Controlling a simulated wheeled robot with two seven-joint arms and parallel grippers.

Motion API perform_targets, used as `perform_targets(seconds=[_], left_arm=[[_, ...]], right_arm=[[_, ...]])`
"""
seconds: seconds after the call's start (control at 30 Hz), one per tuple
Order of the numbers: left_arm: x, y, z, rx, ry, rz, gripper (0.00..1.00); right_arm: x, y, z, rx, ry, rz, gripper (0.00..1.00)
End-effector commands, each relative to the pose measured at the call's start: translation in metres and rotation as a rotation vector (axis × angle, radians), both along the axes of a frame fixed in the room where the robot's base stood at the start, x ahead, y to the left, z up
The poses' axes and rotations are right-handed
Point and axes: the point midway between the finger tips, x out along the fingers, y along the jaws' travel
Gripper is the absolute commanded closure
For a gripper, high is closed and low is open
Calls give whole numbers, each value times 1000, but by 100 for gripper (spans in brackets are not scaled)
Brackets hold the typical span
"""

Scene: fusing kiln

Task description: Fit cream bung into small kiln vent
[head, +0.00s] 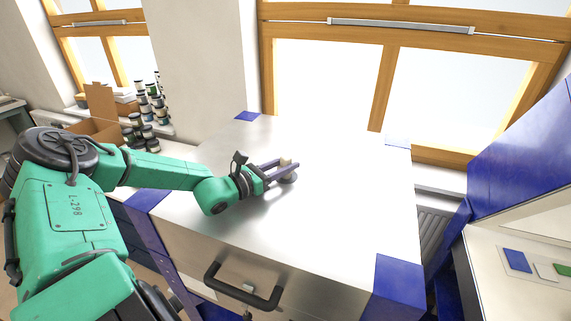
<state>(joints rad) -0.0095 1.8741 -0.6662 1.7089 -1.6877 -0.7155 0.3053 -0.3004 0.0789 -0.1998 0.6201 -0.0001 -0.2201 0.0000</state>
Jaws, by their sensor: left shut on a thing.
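The kiln (340,235) has a bare metal top with blue corners and a dark handle on its front. My left gripper (283,170) is over the middle of this top, its fingers pointing right. It is shut on a small cream bung (286,162), which shows between and just above the fingertips. A small grey round piece (288,179) shows just under the fingertips on the top; it may be the vent. The fingers hide part of it, and I cannot tell whether the bung touches it. My right gripper is not in view.
The black handle (242,288) sticks out from the kiln's front. Several jars (148,110) and an open cardboard box (97,120) stand at the left by the window. A panel with coloured squares (517,260) is at the right. The rest of the kiln top is clear.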

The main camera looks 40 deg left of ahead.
Motion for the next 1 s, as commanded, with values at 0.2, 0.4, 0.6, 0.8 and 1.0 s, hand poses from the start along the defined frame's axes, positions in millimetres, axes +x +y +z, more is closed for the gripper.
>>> perform_targets(seconds=[0.2, 0.4, 0.6, 0.8, 1.0], left_arm=[[0, 0, -4, 0, 0, 0, 48], [-1, 0, -5, 0, 3, 0, 28], [-2, 0, -7, 0, 6, -1, 28], [-23, 3, -8, 4, 11, -3, 28], [-61, 12, -7, 3, 6, 1, 28]], right_arm=[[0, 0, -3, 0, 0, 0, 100], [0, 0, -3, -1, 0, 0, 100], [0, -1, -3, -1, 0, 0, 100], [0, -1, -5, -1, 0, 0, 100], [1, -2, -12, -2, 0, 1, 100]])
